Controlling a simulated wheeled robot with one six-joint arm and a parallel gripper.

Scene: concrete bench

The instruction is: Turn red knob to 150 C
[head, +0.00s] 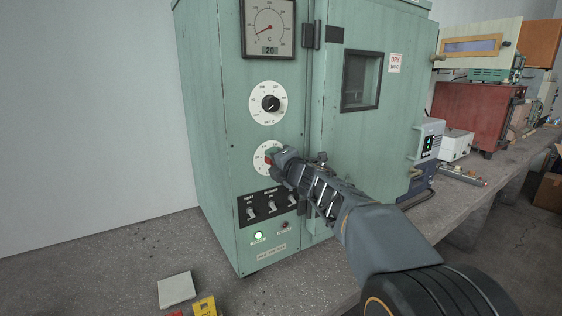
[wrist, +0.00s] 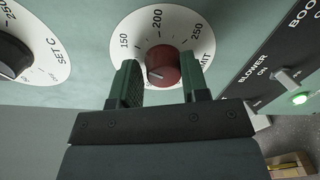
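The red knob (wrist: 163,67) sits on a white dial (wrist: 178,22) marked 150, 200 and 250, with part of "LIMIT" legible. Its pale pointer line aims to the lower left, below the 150 mark. In the head view the red knob (head: 268,161) is on the green oven's front, partly hidden by my gripper (head: 277,158). In the wrist view my gripper (wrist: 161,80) has one finger on each side of the knob. The fingers are apart, with what look like narrow gaps to the knob; contact is not clear.
A black SET C knob (head: 270,103) is above the red one, under a gauge (head: 269,28) reading 20. A switch panel (head: 267,204) and a lit green lamp (head: 258,235) are below. The green oven (head: 215,130) stands on the concrete bench (head: 130,260); a pale block (head: 176,290) lies in front.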

